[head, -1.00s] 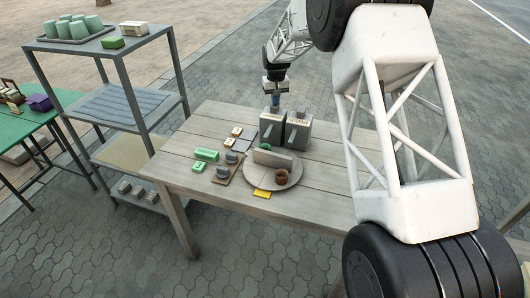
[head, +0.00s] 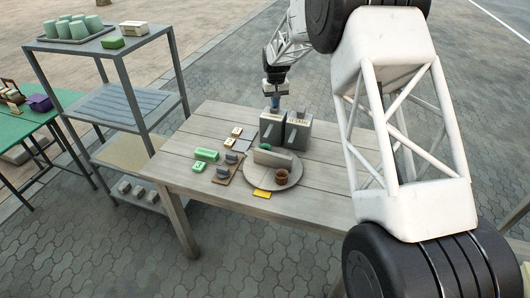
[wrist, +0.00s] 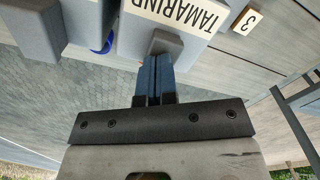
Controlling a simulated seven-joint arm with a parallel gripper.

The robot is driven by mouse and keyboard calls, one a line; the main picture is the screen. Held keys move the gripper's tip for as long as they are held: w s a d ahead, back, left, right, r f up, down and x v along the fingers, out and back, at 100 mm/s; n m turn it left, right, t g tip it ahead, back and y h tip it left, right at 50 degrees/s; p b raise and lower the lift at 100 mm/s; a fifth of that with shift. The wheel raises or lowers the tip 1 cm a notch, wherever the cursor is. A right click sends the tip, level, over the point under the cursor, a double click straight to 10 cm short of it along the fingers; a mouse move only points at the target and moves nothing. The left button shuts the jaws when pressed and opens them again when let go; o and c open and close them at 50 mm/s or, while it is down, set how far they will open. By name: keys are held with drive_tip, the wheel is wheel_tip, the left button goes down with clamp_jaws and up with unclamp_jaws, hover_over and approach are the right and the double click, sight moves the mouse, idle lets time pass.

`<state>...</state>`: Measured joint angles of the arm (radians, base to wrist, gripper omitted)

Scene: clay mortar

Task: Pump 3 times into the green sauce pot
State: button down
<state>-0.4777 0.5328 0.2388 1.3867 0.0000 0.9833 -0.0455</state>
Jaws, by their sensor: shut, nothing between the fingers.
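Two grey dispensers stand side by side on the wooden table: the left one (head: 271,134) and the right one (head: 298,134). My gripper (head: 275,103) is above the left dispenser in the head view. In the wrist view its blue fingers (wrist: 155,62) are together and empty, beside the grey top part of a dispenser labelled TAMARIND (wrist: 170,12); I cannot tell if they touch it. A round board (head: 291,183) in front carries a pale upright block and a brown pot (head: 281,175). A bit of green (head: 265,147) shows behind the block; I cannot tell whether it is the green sauce pot.
A green block (head: 206,155), small number tiles (head: 237,131) and a brown board with grey pieces (head: 226,168) lie left of the dispensers. A yellow card (head: 262,193) lies at the table's front. A metal shelf (head: 128,102) stands left. The table's front right is clear.

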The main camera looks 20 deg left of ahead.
drive_tip(key=shift+f, duration=0.3)
drive_tip(key=shift+r, duration=1.9)
drive_tip(key=shift+f, duration=1.7)
idle(1.4)
drive_tip(key=shift+r, duration=1.75)
drive_tip(key=shift+r, duration=2.5)
